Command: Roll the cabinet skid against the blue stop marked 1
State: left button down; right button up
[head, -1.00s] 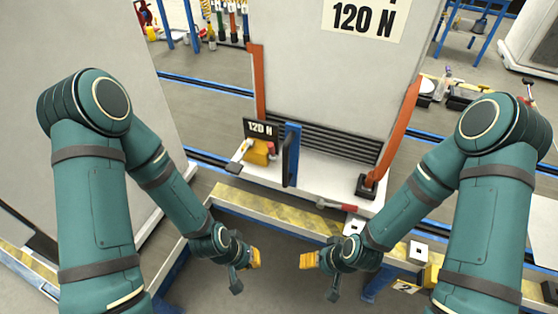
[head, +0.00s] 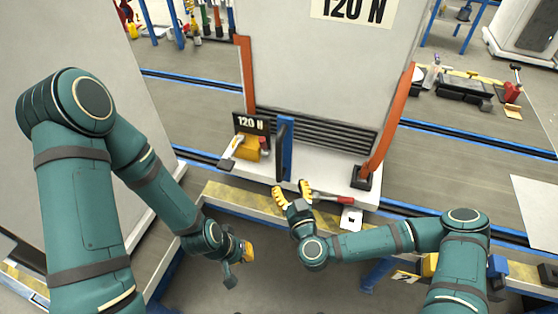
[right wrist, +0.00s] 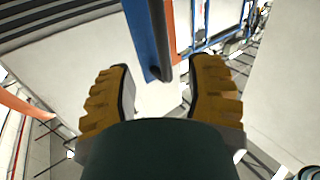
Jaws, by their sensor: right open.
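The cabinet skid is a white cabinet (head: 320,75) on a low white base (head: 325,165), with orange uprights at both sides and a "120 N" label. A blue upright (head: 288,135) with a dark bar stands at its front. My right gripper (head: 292,188) is open and empty, just below and in front of this upright. In the right wrist view, the blue upright (right wrist: 146,35) reaches down between the two yellow fingers; contact is not visible. My left gripper (head: 238,264) hangs low at the left, apart from the skid; its opening is unclear. I cannot make out a blue stop marked 1.
A red-handled tool (head: 332,197) lies at the skid base's front edge. A small "120 N" sign (head: 251,124) stands by a yellow block (head: 247,148). A yellow striped edge (head: 230,196) runs in front. Blue rails (head: 410,208) cross the floor. A plate marked 2 (head: 405,276) is at lower right.

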aim_at(280, 162)
jog(key=b+x, duration=0.1)
jog(key=x, duration=1)
jog(key=shift+w+f+b, duration=0.1)
jog(key=shift+b, duration=0.25)
grip_shut()
